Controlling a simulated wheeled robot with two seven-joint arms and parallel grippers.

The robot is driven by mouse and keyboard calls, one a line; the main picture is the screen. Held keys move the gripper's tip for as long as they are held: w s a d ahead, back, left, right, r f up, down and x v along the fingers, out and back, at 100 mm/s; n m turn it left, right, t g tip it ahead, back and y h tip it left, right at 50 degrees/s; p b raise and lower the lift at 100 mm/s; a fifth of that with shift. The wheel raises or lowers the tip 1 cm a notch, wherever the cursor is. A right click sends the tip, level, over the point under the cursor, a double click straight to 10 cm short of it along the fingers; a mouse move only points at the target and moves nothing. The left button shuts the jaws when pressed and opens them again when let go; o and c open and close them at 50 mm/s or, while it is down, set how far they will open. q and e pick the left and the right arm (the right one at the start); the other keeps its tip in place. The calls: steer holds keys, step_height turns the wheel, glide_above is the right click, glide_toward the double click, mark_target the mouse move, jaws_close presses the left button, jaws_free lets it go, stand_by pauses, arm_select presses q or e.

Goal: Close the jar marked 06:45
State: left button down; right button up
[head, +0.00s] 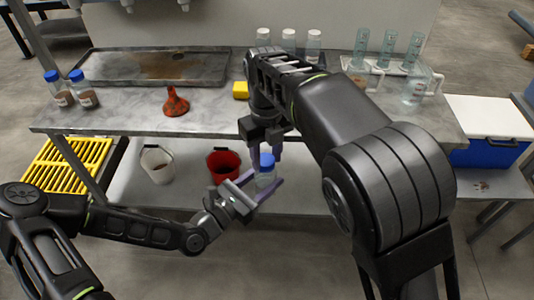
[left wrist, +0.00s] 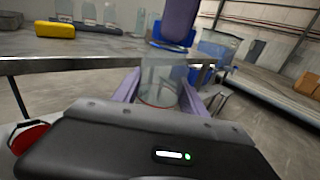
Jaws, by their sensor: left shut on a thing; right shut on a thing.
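A clear jar (head: 265,182) is held in front of the bench edge by my left gripper (head: 262,190), whose purple fingers are shut on its sides. It also shows in the left wrist view (left wrist: 160,82), upright or nearly so and apparently empty. A blue lid (head: 267,160) sits at the jar's mouth, and my right gripper (head: 264,150) is shut on it from above. In the left wrist view the lid (left wrist: 158,43) is partly hidden by a purple finger of my right gripper. I cannot tell whether it is seated. No marking on the jar is readable.
Two blue-capped jars (head: 83,92) with brown contents stand at the bench's left. White (head: 157,165) and red (head: 223,165) buckets are below.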

steer(key=m, duration=0.1)
steer(key=f+m, duration=0.1)
steer(key=m, duration=0.1)
steer(key=shift+s+d+f, duration=0.1)
steer(key=shift+s+d, duration=0.05)
steer(key=shift+s, duration=0.15)
steer(key=shift+m, duration=0.5)
steer(key=shift+w+a+r+m, duration=0.2)
steer(key=shift+r+m, duration=0.1)
steer(key=shift+r, duration=0.3)
steer(key=o, duration=1.3)
steer(key=shift+o, duration=0.2)
steer(key=o, duration=0.5)
